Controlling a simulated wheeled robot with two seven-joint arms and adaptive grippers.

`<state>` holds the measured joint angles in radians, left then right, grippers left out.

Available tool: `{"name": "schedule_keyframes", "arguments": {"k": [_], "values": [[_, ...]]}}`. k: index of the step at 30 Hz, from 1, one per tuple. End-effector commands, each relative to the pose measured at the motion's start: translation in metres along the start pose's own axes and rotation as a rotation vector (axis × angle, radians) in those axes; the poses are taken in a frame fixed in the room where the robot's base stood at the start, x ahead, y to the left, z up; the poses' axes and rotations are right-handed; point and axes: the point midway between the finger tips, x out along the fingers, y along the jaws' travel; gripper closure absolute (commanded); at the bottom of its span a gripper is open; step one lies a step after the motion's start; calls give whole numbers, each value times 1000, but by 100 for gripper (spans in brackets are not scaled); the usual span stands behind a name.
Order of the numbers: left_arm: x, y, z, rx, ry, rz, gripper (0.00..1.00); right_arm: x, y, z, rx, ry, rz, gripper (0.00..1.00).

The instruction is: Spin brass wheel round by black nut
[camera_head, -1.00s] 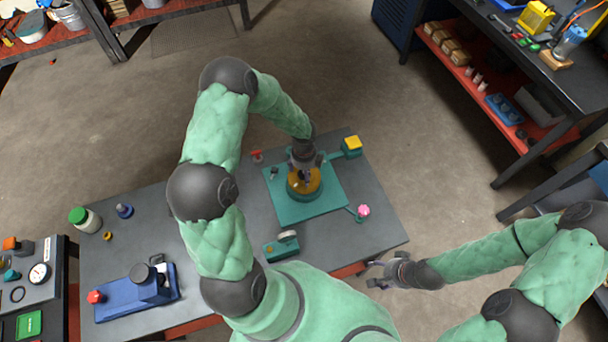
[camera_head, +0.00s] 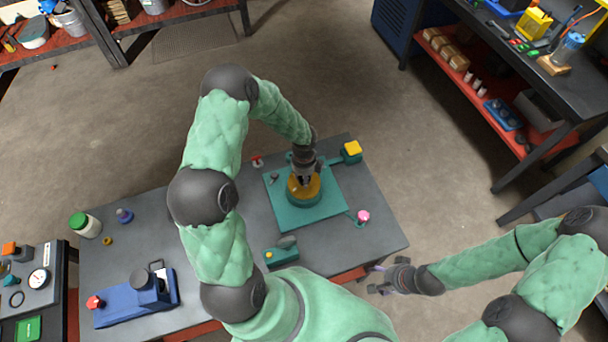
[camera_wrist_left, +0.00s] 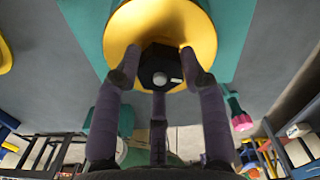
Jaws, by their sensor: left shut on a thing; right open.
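The brass wheel (camera_head: 311,193) lies flat on a round teal base on a teal plate (camera_head: 327,211) on the grey table. My left gripper (camera_head: 304,180) points down over the wheel. In the left wrist view its purple fingers (camera_wrist_left: 160,78) are shut around the black nut. The nut is mostly hidden in the head view. My right gripper (camera_head: 371,279) is open and empty, off the table's front right edge.
A yellow-topped block (camera_head: 352,148), a pink knob (camera_head: 363,216) and a small red-topped part (camera_head: 257,160) stand around the plate. A teal device (camera_head: 281,254) sits in front. A blue device (camera_head: 137,300) and a green-capped jar (camera_head: 84,224) are at left.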

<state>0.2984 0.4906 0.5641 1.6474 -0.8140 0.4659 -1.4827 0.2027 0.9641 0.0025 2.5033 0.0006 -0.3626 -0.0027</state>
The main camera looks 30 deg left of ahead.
Motion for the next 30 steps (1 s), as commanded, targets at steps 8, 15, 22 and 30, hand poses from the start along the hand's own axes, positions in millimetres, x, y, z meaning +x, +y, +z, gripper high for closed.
{"name": "schedule_keyframes", "arguments": {"k": [8,15,22,30], "values": [[-4,1,0,354,2,3,82,-33,-12,1,0,1,0,38],[-5,1,0,662,1,2,82,-56,-20,2,0,0,0,38],[-4,1,1,964,1,3,82,-77,-28,3,0,0,0,38],[-1,0,2,1134,-1,2,82,-85,-30,3,0,0,0,38]]}}
